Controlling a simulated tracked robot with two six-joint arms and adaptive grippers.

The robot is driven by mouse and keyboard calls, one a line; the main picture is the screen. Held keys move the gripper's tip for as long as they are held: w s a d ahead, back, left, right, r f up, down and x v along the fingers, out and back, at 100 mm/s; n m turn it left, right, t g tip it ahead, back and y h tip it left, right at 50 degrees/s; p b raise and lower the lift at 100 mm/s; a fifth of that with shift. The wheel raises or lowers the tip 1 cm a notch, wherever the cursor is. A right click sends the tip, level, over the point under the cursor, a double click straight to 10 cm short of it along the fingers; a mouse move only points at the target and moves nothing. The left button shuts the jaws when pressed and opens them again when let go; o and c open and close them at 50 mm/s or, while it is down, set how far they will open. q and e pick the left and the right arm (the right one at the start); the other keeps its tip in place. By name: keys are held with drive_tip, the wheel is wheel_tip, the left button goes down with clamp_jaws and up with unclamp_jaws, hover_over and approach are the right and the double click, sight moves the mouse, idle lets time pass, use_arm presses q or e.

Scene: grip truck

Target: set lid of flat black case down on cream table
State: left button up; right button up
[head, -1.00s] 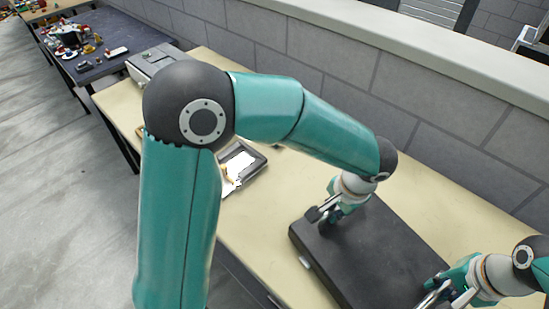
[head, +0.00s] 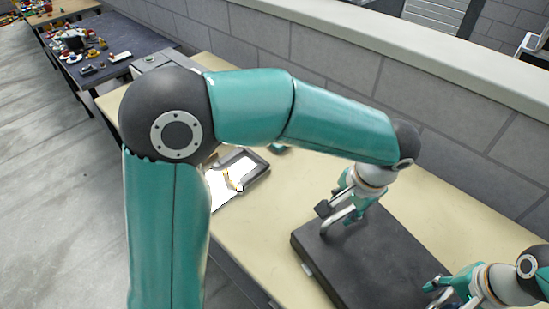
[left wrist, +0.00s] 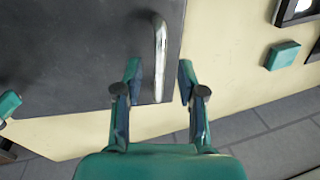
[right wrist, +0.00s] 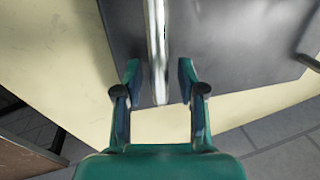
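The lid of the flat black case (head: 375,255) is a dark slab lying flat, low over the cream table (head: 290,190). Whether a case body is under it I cannot tell. It has a metal handle (head: 338,222) near its left end and another near its right end (right wrist: 156,35). My left gripper (left wrist: 159,68) is open, with the left handle between its fingers and gaps on both sides. My right gripper (right wrist: 158,68) is open, with the right handle between its parted fingers. In the head view the right gripper shows only partly at the lower right.
A dark-rimmed tray with a white inside (head: 255,180) sits on the table left of the slab. A small teal block (left wrist: 283,55) lies beyond it. A grey brick wall (head: 400,100) runs behind the table. A dark table with small objects (head: 120,40) stands farther back.

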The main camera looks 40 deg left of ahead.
drive_tip(key=shift+r, duration=0.1)
use_arm(q)
wheel_tip(320, 180, up, 6)
drive_tip(key=d, duration=0.1)
drive_tip(key=shift+s, duration=0.15)
use_arm(e)
wheel_tip(320, 180, up, 12)
drive_tip(key=d, duration=0.2)
drive_tip(key=shift+s+d+f, duration=0.15)
drive_tip(key=shift+s+f, duration=0.1)
drive_tip(key=shift+s, duration=0.05)
